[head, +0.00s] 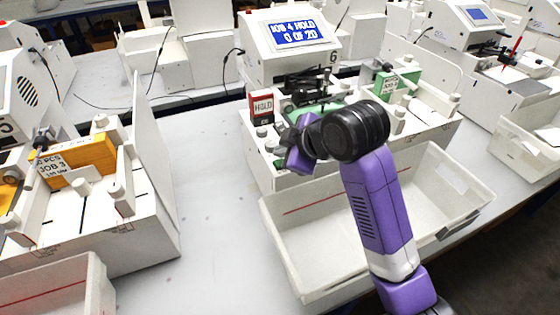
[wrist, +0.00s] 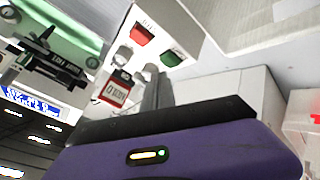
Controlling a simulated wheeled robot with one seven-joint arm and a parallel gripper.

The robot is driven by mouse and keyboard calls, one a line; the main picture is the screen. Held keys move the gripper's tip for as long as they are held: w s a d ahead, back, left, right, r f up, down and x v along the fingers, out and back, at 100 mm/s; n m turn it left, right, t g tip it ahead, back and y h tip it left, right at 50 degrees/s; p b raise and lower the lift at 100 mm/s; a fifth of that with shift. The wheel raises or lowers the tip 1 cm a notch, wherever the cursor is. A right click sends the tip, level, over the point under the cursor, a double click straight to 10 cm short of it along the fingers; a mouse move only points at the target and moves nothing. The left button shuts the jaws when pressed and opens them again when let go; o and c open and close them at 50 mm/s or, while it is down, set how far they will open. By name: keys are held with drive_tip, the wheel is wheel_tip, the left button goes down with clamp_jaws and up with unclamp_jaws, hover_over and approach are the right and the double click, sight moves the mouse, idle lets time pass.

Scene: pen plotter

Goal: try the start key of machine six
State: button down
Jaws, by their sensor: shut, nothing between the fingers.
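Machine six (head: 288,45) stands at the centre of the head view, its blue screen (head: 300,32) reading "JOB 4 HOLD 0 OF 20". In the wrist view its front panel carries a green key (wrist: 171,57) and a red key (wrist: 143,33). A red-framed HOLD sign (head: 262,106) stands at the panel's left; it also shows in the wrist view (wrist: 115,92). My gripper (head: 297,160) is over the machine's front left, above the panel. Its grey fingers (wrist: 154,80) are shut and empty, beside the keys. I cannot tell whether they touch anything.
A white bin (head: 285,215) stands in front of machine six, under my arm. Another machine with yellow stock and a "JOB 3" card (head: 55,168) is at left. Further machines stand behind and at right. The white table (head: 195,190) is clear between the left machine and machine six.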

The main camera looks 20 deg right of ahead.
drive_tip(key=shift+f, duration=0.15)
drive_tip(key=shift+f, duration=0.25)
drive_tip(key=shift+f, duration=0.45)
idle(1.1)
drive_tip(key=shift+r, duration=0.15)
drive_tip(key=shift+r+p, duration=0.65)
drive_tip(key=shift+r, duration=0.05)
wheel_tip(320, 180, up, 5)
drive_tip(key=p, duration=0.5)
drive_tip(key=shift+r, duration=0.1)
idle(0.6)
